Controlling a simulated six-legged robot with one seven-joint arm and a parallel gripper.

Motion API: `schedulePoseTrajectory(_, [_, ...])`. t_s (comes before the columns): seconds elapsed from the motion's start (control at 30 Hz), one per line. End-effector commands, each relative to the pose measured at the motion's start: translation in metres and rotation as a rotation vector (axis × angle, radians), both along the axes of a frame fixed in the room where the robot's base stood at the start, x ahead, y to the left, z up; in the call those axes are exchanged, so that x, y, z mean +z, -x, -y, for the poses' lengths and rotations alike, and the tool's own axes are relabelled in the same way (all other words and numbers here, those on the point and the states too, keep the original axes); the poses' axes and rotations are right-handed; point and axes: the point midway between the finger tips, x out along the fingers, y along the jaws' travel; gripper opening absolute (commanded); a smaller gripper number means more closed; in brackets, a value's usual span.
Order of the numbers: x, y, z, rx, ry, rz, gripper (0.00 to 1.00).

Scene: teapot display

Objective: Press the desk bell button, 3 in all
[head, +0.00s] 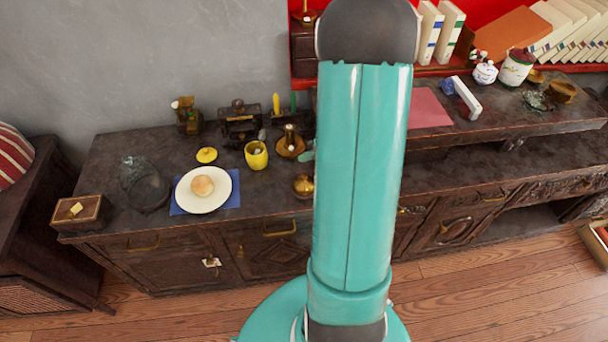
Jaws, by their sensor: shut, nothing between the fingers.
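A small rounded brass object (303,185), which looks like the desk bell, sits near the front edge of the dark sideboard (260,200), just left of my teal arm. My arm covers part of its right side, and I cannot make out its button. My gripper is not visible; my upright arm fills the middle of the head view and hides what is behind it. A small teal bit shows beside the arm above the brass object, and I cannot tell which part it is.
A brass dish (291,151) with a candle-like piece and a yellow cup (256,156) stand nearby. A white plate (205,201) with a bun, a glass bowl (145,185) and a small wooden box (78,212) are further left.

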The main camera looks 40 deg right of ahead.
Motion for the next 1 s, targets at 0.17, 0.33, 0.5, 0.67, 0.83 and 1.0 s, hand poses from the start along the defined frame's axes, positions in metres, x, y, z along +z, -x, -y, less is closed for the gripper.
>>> schedulePoseTrajectory(0.17, [0.0, 0.0, 0.0, 0.0, 0.0, 0.0, 0.0])
schedulePoseTrajectory(0.33, [0.0, 0.0, 0.0, 0.0, 0.0, 0.0, 0.0])
schedulePoseTrajectory(0.5, [0.0, 0.0, 0.0, -0.005, -0.004, -0.002, 0.0])
schedulePoseTrajectory(0.67, [0.001, 0.0, 0.0, -0.095, -0.064, -0.03, 0.0])
schedulePoseTrajectory(0.83, [0.004, -0.002, 0.0, -0.324, -0.226, -0.1, 0.0])
schedulePoseTrajectory(1.0, [0.011, -0.003, -0.001, -0.594, -0.425, -0.181, 0.0])
